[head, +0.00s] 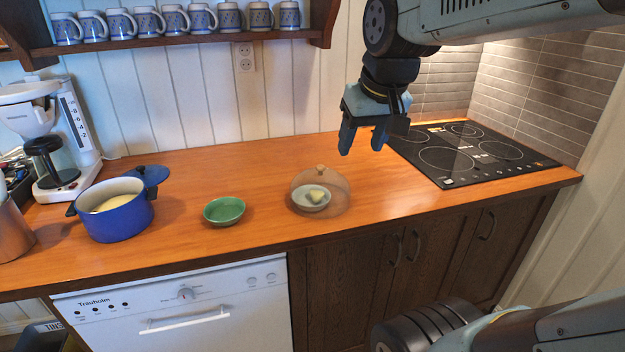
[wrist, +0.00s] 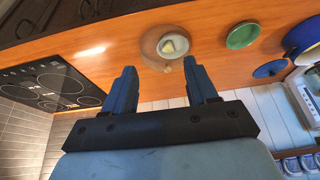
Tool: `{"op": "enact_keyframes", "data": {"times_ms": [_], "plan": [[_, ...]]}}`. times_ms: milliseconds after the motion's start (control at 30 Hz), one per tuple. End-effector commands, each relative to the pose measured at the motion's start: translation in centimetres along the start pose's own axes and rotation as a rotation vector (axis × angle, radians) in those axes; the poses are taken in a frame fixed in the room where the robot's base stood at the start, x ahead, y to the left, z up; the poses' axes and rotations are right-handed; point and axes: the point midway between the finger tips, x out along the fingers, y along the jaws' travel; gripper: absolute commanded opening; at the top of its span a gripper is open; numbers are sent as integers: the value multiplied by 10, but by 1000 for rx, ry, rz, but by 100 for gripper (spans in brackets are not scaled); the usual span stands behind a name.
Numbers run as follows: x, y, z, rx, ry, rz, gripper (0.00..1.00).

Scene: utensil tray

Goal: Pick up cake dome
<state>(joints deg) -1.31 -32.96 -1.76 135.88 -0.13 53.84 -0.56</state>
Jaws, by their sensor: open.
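The cake dome (head: 337,190) is a clear, brownish dome with a small round knob on top. It stands on the wooden counter over a pale dish (head: 311,198) with a yellowish piece on it. In the wrist view the dome (wrist: 150,48) shows beyond the fingertips, its knob near the right finger in the picture. My gripper (head: 362,150) is open and empty, above the counter and up to the right of the dome. In the wrist view its two fingers (wrist: 160,78) are spread wide. The gripper is apart from the dome.
A green bowl (head: 224,210) sits left of the dome. Further left are a blue pot (head: 122,222), its lid (head: 150,175) and a coffee maker (head: 45,140). A black cooktop (head: 480,165) is at the right. A mug shelf (head: 180,45) hangs above. Counter around the dome is clear.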

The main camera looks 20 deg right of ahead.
Motion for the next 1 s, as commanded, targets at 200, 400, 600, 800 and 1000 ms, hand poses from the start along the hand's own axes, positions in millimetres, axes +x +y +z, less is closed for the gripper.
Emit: {"op": "enact_keyframes", "data": {"times_ms": [200, 400, 600, 800, 1000], "plan": [[19, 1, -58, 2, -88, -4, 57], [45, 2, -108, 3, -165, -2, 57], [77, 2, -150, 3, -234, 4, 57], [100, 2, -174, 3, -274, 10, 57], [114, 2, -178, 3, -288, 12, 57]]}}
